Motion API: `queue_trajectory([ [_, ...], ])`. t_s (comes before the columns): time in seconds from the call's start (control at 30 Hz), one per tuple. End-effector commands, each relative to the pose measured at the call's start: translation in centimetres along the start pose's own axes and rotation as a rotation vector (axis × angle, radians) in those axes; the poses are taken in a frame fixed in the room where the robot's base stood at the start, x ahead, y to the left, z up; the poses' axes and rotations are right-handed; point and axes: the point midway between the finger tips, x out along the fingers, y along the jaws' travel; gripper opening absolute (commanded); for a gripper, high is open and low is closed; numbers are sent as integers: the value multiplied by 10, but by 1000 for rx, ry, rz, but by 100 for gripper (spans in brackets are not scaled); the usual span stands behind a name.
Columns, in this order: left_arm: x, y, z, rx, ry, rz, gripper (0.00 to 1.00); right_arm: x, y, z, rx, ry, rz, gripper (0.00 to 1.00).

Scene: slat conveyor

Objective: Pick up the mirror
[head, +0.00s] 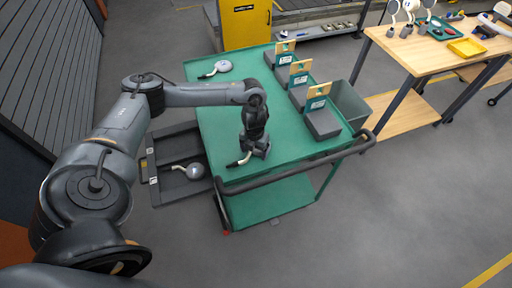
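My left arm reaches in from the left over the green cart top. My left gripper (257,151) points down near the cart's near left part. A pale curved handle (239,161) shows just left of the gripper, probably a hand mirror's; the rest of that object is hidden by the gripper. I cannot tell whether the fingers are open or hold it. Another round grey-white object with a handle, like a hand mirror (223,66), lies at the cart's far left. A similar one (195,170) lies in a dark tray beside the cart. My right gripper is not in view.
The green cart (220,115) has grey bins (323,124) with labelled cards along its right side, and a dark push handle (300,168) in front. An open grey bin (349,104) hangs at its right. A wooden table (410,50) with several items stands at the upper right.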

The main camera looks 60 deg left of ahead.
Motion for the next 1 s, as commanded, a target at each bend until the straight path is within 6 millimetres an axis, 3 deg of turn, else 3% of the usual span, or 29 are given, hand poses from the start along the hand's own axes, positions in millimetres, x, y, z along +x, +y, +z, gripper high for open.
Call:
queue_trajectory([
  [0.07, 0, 0, 0, 0, 0, 0, 68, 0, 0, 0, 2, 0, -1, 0],
  [0.5, 0, 0, 0, 0, 0, 0, 0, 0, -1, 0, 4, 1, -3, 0],
  [1.0, -9, 0, 1, 0, -1, -2, 0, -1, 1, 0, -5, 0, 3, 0],
])
